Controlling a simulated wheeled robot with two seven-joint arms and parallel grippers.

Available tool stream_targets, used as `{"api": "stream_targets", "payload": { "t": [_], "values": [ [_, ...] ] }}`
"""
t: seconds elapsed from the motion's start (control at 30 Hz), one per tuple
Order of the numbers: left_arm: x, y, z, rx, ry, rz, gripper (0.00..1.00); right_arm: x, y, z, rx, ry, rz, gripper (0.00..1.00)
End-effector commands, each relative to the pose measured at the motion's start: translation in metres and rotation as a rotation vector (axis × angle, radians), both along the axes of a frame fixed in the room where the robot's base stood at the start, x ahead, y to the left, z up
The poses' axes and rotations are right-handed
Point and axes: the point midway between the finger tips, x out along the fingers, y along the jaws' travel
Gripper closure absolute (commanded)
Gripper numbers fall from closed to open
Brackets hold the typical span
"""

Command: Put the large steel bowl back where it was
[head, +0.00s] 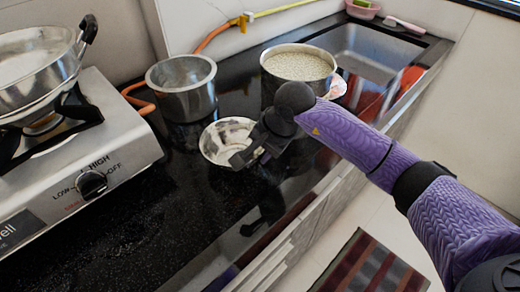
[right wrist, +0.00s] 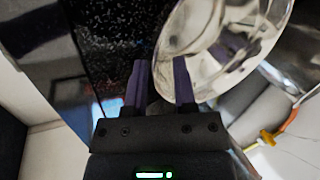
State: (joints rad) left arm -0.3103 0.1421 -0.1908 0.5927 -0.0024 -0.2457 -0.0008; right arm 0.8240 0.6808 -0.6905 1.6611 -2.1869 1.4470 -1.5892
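A shallow, shiny steel bowl (head: 222,136) sits on the black counter in the head view. It also fills the upper right of the right wrist view (right wrist: 225,40). My right gripper (head: 243,158) is at the bowl's near right rim and hides part of it. In the right wrist view its two fingers (right wrist: 160,68) stand apart, one over the bowl's side and one outside the rim. The rim passes between them with a visible gap, so it is not clamped. My left gripper is not in view.
A deep steel pot (head: 183,88) stands behind the bowl, and a pot of grain (head: 298,66) stands behind right. A stove (head: 85,150) with a steel pan (head: 35,62) is at left. A sink (head: 375,62) lies back right. The counter left of the bowl is clear.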

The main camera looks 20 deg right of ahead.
Motion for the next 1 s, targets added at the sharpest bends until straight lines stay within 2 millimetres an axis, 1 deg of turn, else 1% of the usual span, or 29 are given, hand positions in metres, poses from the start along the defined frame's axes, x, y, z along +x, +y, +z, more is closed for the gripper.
{"api": "stream_targets", "payload": {
  "t": [0.23, 0.33, 0.37, 0.6, 0.7, 0.83, 1.0],
  "values": [
    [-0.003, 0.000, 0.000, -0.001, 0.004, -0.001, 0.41, 0.000, 0.000, 0.000, 0.000, 0.000, 0.000, 0.61],
    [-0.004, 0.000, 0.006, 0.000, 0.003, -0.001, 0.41, -0.001, -0.001, 0.008, 0.000, -0.002, 0.001, 0.61],
    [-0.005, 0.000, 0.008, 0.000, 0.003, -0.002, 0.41, -0.002, -0.002, 0.013, -0.001, -0.002, 0.000, 0.61],
    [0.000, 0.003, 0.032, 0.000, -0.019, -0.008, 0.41, -0.022, -0.017, 0.077, -0.004, -0.005, 0.001, 0.61],
    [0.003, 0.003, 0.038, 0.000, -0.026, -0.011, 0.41, -0.030, -0.022, 0.098, -0.003, -0.005, -0.001, 0.61],
    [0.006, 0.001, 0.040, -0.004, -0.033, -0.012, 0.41, -0.035, -0.025, 0.112, 0.000, -0.001, 0.000, 0.61],
    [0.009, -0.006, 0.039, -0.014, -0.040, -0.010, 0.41, -0.037, -0.026, 0.115, -0.001, 0.001, 0.000, 0.61]
  ]
}}
